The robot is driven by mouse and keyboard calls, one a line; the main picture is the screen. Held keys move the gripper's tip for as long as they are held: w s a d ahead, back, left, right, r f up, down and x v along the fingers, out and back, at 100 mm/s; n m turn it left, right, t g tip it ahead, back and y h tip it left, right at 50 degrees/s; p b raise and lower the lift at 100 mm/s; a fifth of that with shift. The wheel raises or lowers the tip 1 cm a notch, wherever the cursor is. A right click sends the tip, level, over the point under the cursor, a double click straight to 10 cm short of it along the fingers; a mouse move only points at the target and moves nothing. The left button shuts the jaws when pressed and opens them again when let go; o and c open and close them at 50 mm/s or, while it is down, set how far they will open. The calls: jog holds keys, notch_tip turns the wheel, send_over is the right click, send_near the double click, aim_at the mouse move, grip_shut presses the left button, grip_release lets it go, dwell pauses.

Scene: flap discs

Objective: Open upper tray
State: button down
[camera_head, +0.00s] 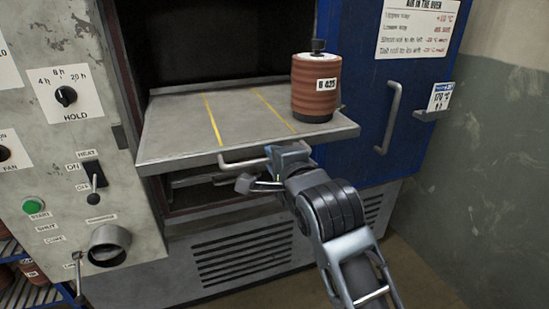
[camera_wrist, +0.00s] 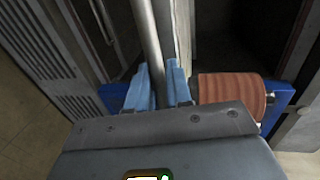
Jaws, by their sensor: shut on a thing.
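The upper tray (camera_head: 180,133) is a grey metal shelf with two yellow lines, sticking out of the oven's dark opening. A bar handle (camera_head: 241,162) runs along its front edge. My gripper (camera_head: 268,165) is at the right part of this handle. In the wrist view my gripper's blue fingers (camera_wrist: 160,88) are shut around the grey handle bar (camera_wrist: 147,45). A reddish-brown stack of discs (camera_head: 314,88) labelled B 425 stands upright on the tray's right side. The stack also shows in the wrist view (camera_wrist: 232,95), right of the fingers.
The blue oven door (camera_head: 362,110) stands open at the right with a vertical handle (camera_head: 390,118). A control panel (camera_head: 62,130) with knobs and switches is at the left. Below the tray is a darker lower slot (camera_head: 200,182) and a vented base (camera_head: 240,250).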

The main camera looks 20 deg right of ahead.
jog(key=shift+f, duration=0.1)
jog(key=c, duration=1.2)
grip_release()
jog(key=shift+b+v, duration=0.6)
jog(key=shift+v, duration=3.3)
jog(key=s+d+f+n, duration=0.1)
jog(key=s+f+n, duration=0.4)
jog(key=s+f, duration=0.3)
jog(key=s+d+f+n, duration=0.2)
jog(key=s+f+n, duration=0.3)
jog(key=s, duration=0.6)
jog(key=s+n, duration=0.2)
jog(key=s, duration=0.5)
jog(key=s+n, duration=0.3)
jog(key=s, duration=0.4)
jog(key=s+d+n, duration=0.1)
jog(key=s+n, duration=0.2)
jog(key=s, duration=0.4)
jog(key=shift+s+r+g, duration=0.2)
jog(key=shift+s+g, duration=0.05)
jog(key=shift+g, duration=0.15)
